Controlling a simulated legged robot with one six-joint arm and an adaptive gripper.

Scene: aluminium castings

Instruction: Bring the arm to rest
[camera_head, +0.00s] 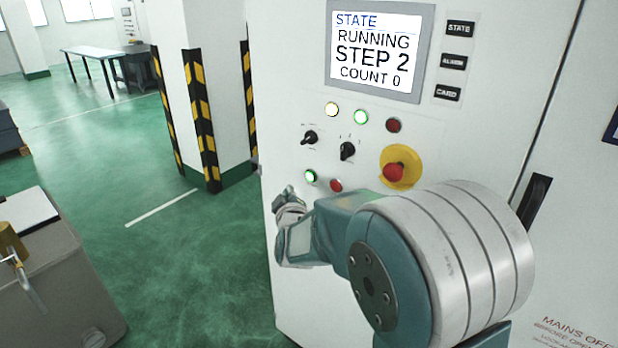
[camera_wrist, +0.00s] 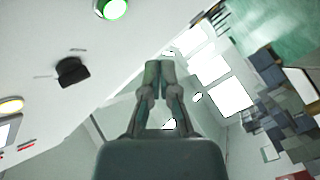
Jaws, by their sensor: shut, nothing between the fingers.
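My gripper (camera_head: 284,192) is in front of the white control cabinet (camera_head: 295,60), near its left edge and just left of the lit green button (camera_head: 310,176). My arm reaches in from the lower right of the head view and hides the lower part of the cabinet front. In the wrist view the two fingers of my gripper (camera_wrist: 159,72) are together at the tips, with nothing between them. A lit green button (camera_wrist: 115,9) and a black knob (camera_wrist: 73,71) show to the left of the fingers. I cannot tell how far the fingertips are from the panel.
The cabinet screen (camera_head: 376,46) reads STATE RUNNING, STEP 2, COUNT 0. A red emergency stop (camera_head: 394,172) on a yellow base is just above my arm. A grey unit (camera_head: 60,280) stands at lower left. A striped pillar (camera_head: 215,100) is behind. Green floor (camera_head: 180,260) between is clear.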

